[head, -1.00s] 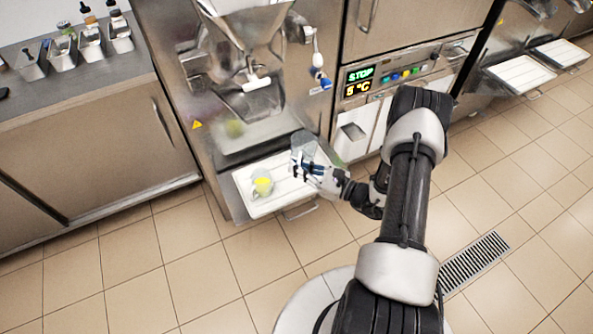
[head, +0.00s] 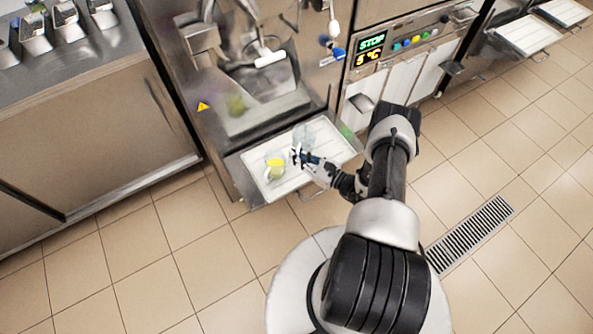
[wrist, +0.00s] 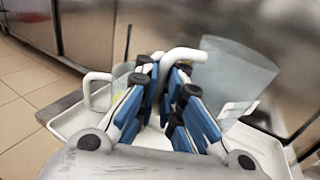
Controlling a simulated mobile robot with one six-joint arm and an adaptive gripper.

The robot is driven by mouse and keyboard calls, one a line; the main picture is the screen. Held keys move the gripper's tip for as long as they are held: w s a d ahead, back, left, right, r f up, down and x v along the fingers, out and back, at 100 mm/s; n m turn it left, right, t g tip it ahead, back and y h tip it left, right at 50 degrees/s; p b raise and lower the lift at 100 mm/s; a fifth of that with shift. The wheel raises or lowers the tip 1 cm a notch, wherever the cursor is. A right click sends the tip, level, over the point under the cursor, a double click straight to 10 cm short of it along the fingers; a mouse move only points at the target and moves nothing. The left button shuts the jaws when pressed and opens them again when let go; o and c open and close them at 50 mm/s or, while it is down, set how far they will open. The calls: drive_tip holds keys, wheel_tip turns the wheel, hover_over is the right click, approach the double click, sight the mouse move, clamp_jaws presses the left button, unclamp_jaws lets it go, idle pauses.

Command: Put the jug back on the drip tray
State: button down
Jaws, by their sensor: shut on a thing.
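The clear jug (head: 304,135) shows faintly in the head view, at the back middle of the white drip tray (head: 338,151). In the wrist view the translucent jug (wrist: 240,72) is right of my fingers, and its white handle (wrist: 185,56) passes between them. My gripper (head: 297,157) is shut on that handle; its blue fingers (wrist: 168,100) also show in the wrist view. The jug is over the tray; I cannot tell whether its base touches it. The fingers hide part of the jug.
A second clear vessel with yellow contents (head: 274,170) stands on the tray, close left of my gripper. Its pale handle (wrist: 95,88) shows in the wrist view. The freezer front (head: 262,90) rises behind the tray. The tray's right part is clear.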

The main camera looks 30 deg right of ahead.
drive_tip(key=shift+f+b, duration=1.4)
drive_tip(key=shift+f, duration=2.6)
drive_tip(key=shift+f, duration=0.15)
drive_tip(key=c, duration=1.7)
unclamp_jaws()
